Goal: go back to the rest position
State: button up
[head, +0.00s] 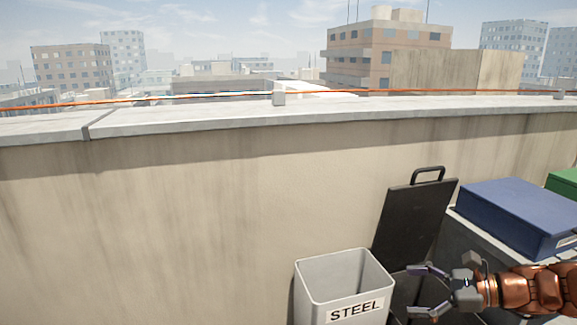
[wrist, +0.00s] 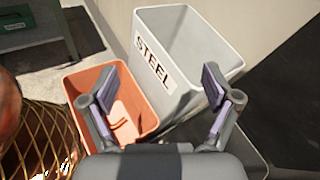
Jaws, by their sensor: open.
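My gripper (head: 418,290) is at the lower right of the head view, pointing left, just right of the grey bin labelled STEEL (head: 312,285). Its two fingers are apart with nothing between them. In the wrist view my gripper (wrist: 160,95) is open and empty, with the STEEL bin (wrist: 205,45) beyond the fingers. An orange bin (wrist: 78,82) stands beside the STEEL bin at the left, with a small copper-coloured bent piece (wrist: 119,124) inside. The part of the STEEL bin's inside that shows looks empty.
A black panel with a handle (head: 415,215) leans against the parapet wall (head: 200,200) behind my gripper. A blue box (head: 515,215) and a green box (head: 565,183) stand at the right. A rounded object in gold mesh (wrist: 40,135) is at the wrist view's lower left.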

jog(key=s+a+r+n+g+h+p, duration=0.35)
jog(key=s+a+r+n+p, duration=0.2)
jog(key=s+a, duration=0.2)
jog(key=s+a+r+n+g+h+p, duration=0.2)
jog(key=s+a+r+n+g+p, duration=0.2)
jog(key=s+a+r+n+p, duration=0.25)
jog(key=s+d+r+n+h+p, duration=0.2)
jog(key=s+r+n+h+p, duration=0.1)
jog(key=s+p, duration=0.3)
jog(key=s+d+r+n+h+p, duration=0.1)
jog(key=s+r+n+h+p, duration=0.3)
jog(key=s+r+h+p, duration=0.1)
jog(key=s+p, duration=0.1)
jog(key=s, duration=0.1)
jog(key=shift+s+d, duration=0.3)
jog(key=shift+d, duration=0.05)
